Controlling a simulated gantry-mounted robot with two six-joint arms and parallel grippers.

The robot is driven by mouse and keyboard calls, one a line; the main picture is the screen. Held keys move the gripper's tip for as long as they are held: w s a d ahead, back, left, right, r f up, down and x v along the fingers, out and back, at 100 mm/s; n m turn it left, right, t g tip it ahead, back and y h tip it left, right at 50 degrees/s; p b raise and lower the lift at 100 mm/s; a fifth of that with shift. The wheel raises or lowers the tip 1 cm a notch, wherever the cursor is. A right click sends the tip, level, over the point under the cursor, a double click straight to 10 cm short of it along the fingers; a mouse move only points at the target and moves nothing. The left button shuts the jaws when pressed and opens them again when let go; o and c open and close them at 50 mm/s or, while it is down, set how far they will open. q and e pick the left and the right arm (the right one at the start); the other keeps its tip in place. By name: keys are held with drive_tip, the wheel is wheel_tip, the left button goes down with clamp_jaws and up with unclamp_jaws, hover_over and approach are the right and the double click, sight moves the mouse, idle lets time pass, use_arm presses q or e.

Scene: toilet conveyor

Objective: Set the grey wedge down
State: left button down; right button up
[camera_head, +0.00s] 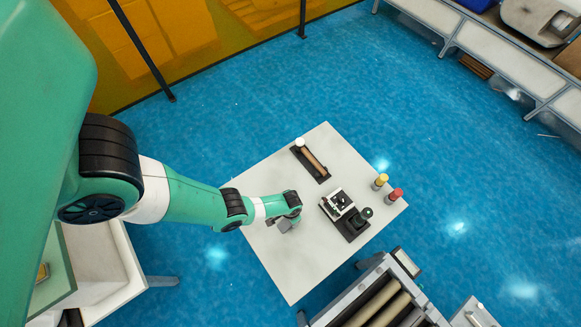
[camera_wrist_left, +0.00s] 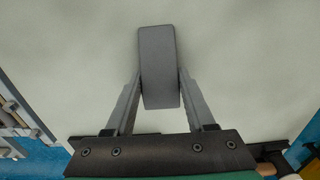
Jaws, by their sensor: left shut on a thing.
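The grey wedge (camera_wrist_left: 158,62) shows in the left wrist view as a rounded grey block between the two fingers. My left gripper (camera_head: 287,222) is shut on it, one finger on each side. In the head view the gripper is over the left-middle part of the white table (camera_head: 292,279), and the wedge is small and partly hidden by the wrist there. I cannot tell whether the wedge touches the tabletop. My right gripper is not in view.
On the table are a black tray with a brown roller (camera_head: 313,160), a black-and-white device (camera_head: 340,203) with a dark knob, a yellow button post (camera_head: 380,181) and a red one (camera_head: 395,194). A roller conveyor (camera_head: 378,303) stands at the lower right. The table's front-left area is bare.

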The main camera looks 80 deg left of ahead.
sight(284, 231)
use_arm(q)
drive_tip(key=shift+r+p, duration=0.5)
drive_tip(key=shift+r, duration=0.05)
wheel_tip(284, 231, up, 3)
drive_tip(key=shift+f+p, duration=0.1)
drive_tip(key=shift+p, duration=1.05)
drive_tip(key=s+d+r+p, duration=0.9)
drive_tip(key=d+p, duration=0.1)
drive_tip(key=d, duration=0.1)
wheel_tip(284, 231, up, 12)
drive_tip(key=p, duration=1.2)
drive_tip(key=s+f+b, duration=0.3)
drive_tip(key=f+b, duration=0.8)
drive_tip(key=b, duration=0.1)
drive_tip(key=shift+a+f, duration=0.35)
